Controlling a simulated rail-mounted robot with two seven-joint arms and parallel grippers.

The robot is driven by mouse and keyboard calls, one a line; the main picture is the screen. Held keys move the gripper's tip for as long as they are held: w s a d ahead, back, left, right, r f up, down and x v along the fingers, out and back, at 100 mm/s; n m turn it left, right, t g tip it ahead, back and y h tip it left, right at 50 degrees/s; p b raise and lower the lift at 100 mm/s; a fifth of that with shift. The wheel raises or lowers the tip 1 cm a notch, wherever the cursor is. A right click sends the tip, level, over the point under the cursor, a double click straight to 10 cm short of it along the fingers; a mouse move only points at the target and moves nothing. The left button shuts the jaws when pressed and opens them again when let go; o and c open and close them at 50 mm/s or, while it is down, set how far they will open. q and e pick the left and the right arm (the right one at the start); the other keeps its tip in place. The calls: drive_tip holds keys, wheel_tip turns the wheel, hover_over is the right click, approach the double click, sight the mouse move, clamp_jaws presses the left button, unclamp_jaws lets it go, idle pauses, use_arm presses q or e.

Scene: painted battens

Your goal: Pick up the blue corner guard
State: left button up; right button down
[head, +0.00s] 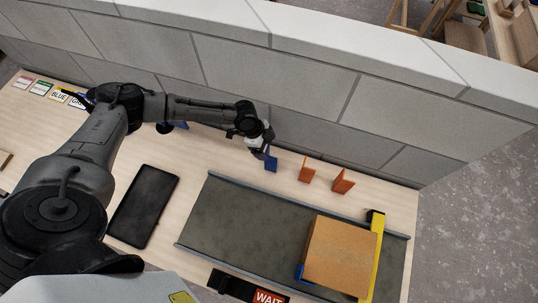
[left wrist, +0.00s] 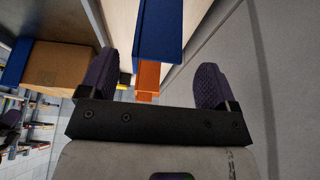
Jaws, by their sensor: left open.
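A blue corner guard (head: 271,164) stands on the light wooden table near the grey block wall, at the near end of a row with two orange corner guards (head: 306,172). My left gripper (head: 262,147) is at this blue guard, partly covering it. In the left wrist view the open fingers (left wrist: 157,68) are wide apart, with the blue guard (left wrist: 161,28) between and ahead of them. There is a visible gap to each finger. An orange guard (left wrist: 147,77) shows beyond it. My right gripper is not in view.
A cardboard box (head: 340,255) with blue at its lower left corner sits on the dark conveyor (head: 235,215), beside a yellow bar (head: 377,255). A black tablet (head: 144,205), a WAIT sign (head: 268,296) and labelled cards (head: 41,87) are around. The wall (head: 300,85) closely borders the guards.

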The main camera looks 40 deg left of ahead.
sight(268, 150)
use_arm(q)
drive_tip(key=shift+s+p+x, duration=0.2)
drive_tip(key=shift+p+x, duration=0.4)
drive_tip(key=shift+x, duration=2.05)
drive_tip(key=shift+c, duration=0.3)
drive_tip(key=c, duration=1)
drive_tip(key=shift+o, duration=0.2)
